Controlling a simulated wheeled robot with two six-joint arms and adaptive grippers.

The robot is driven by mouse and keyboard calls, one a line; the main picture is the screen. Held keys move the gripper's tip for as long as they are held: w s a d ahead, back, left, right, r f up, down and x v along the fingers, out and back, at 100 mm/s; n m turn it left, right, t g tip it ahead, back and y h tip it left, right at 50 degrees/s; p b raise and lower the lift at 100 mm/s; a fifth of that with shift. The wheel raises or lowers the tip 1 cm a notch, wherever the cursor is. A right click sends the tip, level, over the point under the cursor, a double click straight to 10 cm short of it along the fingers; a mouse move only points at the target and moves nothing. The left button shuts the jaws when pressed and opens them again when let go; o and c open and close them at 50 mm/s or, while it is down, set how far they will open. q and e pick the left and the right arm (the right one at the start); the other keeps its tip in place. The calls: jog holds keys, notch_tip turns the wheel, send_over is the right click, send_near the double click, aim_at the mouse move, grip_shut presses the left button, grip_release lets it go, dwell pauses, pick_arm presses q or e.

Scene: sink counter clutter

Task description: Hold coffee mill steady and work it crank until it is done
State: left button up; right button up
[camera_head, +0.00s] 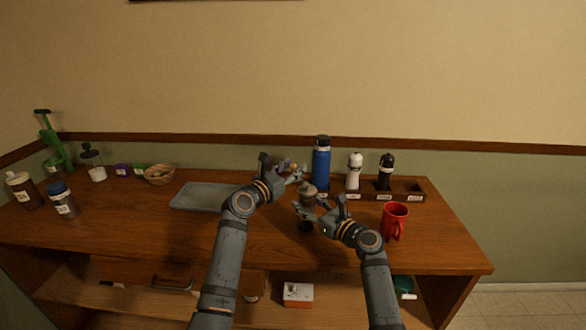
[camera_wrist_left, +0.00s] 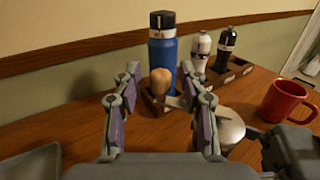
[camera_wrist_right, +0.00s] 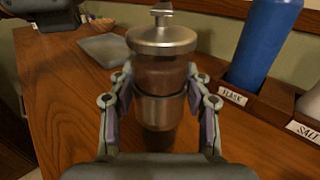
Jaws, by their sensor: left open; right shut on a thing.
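The coffee mill (camera_head: 308,192) stands on the wooden counter, with a metal lid and a brownish body in the right wrist view (camera_wrist_right: 160,75). My right gripper (camera_head: 309,211) is shut on the mill's body, one finger on each side. The crank's wooden knob (camera_wrist_left: 161,79) shows in the left wrist view, its arm running right toward the mill's lid (camera_wrist_left: 225,127). My left gripper (camera_head: 294,174) is open, its fingers on either side of the knob with gaps showing. The knob is hard to make out in the head view.
A blue flask (camera_head: 321,160), a white shaker (camera_head: 354,172) and a black shaker (camera_head: 386,173) stand in a labelled rack behind the mill. A red mug (camera_head: 395,221) stands right. A grey tray (camera_head: 200,197) lies left, with a basket (camera_head: 159,174) and jars beyond.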

pick_arm(q)
jog(key=shift+w+d, duration=0.15)
jog(key=shift+w, duration=0.05)
jog(key=shift+c, duration=0.2)
grip_shut()
